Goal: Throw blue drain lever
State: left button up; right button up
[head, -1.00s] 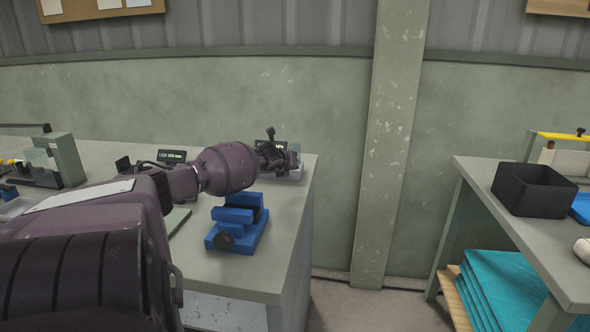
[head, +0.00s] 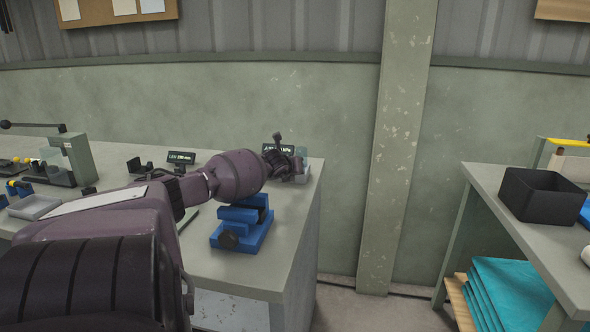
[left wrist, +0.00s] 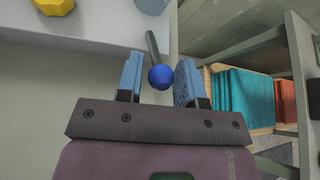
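The blue drain lever shows in the left wrist view as a dark rod with a round blue knob (left wrist: 161,78). The knob is between the two blue finger pads of my left gripper (left wrist: 160,62), with visible gaps to both, closer to the right pad. The gripper is open. In the head view my left gripper (head: 284,161) is over the far right end of the bench, at a small pale unit (head: 300,174) with a display behind it. The lever cannot be made out there. My right gripper is not in view.
A blue vise (head: 243,233) stands on the bench (head: 275,268) under my left forearm. Small fixtures and a grey tray (head: 35,207) are at left. A second bench with a black bin (head: 541,194) stands at right, across a gap. A yellow knob (left wrist: 54,5) shows in the wrist view.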

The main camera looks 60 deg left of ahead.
pick_arm(q)
jog(key=shift+o, duration=1.1)
jog(key=shift+r, duration=0.15)
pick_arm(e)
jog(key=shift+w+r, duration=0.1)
pick_arm(q)
jog(key=shift+s+d+r, duration=0.15)
jog(key=shift+s+d, duration=0.05)
jog(key=shift+s, duration=0.05)
jog(key=p+v, duration=0.4)
jog(key=v, duration=0.6)
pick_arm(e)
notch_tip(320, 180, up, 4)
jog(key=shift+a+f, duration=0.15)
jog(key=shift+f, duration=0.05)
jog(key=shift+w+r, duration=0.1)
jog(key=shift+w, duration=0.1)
